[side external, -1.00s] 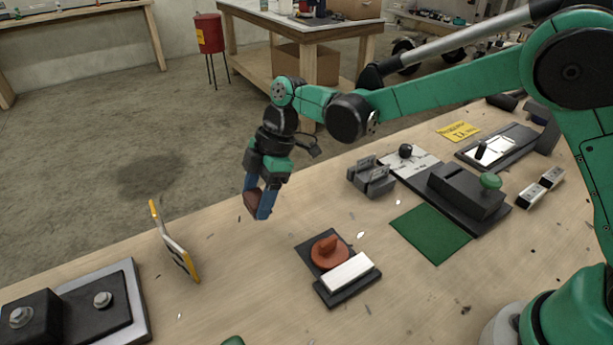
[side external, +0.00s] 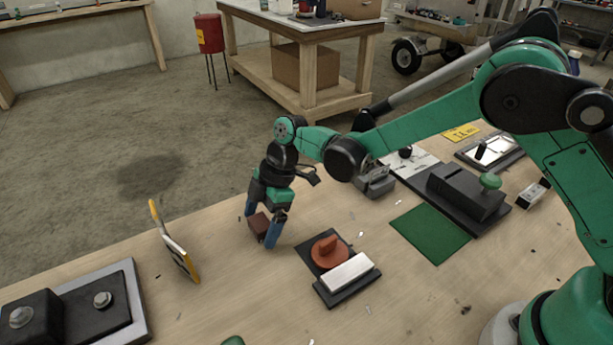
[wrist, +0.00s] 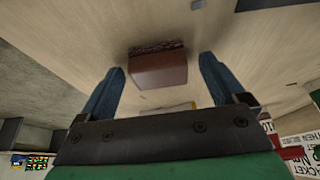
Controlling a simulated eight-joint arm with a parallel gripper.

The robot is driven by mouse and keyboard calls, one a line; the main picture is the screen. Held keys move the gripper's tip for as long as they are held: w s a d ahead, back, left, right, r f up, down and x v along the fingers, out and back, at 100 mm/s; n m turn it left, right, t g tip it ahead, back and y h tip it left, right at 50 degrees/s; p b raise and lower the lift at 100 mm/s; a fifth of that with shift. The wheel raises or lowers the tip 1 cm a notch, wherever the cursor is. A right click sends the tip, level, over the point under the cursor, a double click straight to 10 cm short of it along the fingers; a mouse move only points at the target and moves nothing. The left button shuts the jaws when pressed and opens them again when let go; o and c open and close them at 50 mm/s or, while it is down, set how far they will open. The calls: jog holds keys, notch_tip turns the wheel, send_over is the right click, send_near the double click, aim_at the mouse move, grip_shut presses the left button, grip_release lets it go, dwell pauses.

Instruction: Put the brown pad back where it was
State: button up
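The brown pad (side external: 259,225) is a small reddish-brown block that seems to rest on the wooden bench, left of a black plate with a round orange piece. In the wrist view the pad (wrist: 158,70) shows a smooth brown face and a dark, rough far edge. My gripper (side external: 262,232) points down with its blue fingers on either side of the pad. In the wrist view my gripper (wrist: 163,64) is open, with a gap between each finger and the pad.
The black plate (side external: 328,292) carries the round orange piece (side external: 328,252) and a white bar (side external: 348,271). A yellow-edged upright panel (side external: 178,250) stands to the left. A green mat (side external: 430,233) and a black block with a green knob (side external: 467,192) are to the right.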

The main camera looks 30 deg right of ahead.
jog(key=v, duration=1.2)
jog(key=s+d+r+m+t+h, duration=0.2)
jog(key=s+d+m+t+h, duration=0.2)
jog(key=s+d+m, duration=0.9)
jog(key=m+t, duration=0.3)
jog(key=m, duration=0.2)
jog(key=shift+s+d+r+h, duration=0.15)
jog(key=shift+d+r+h, duration=0.1)
jog(key=shift+h, duration=0.05)
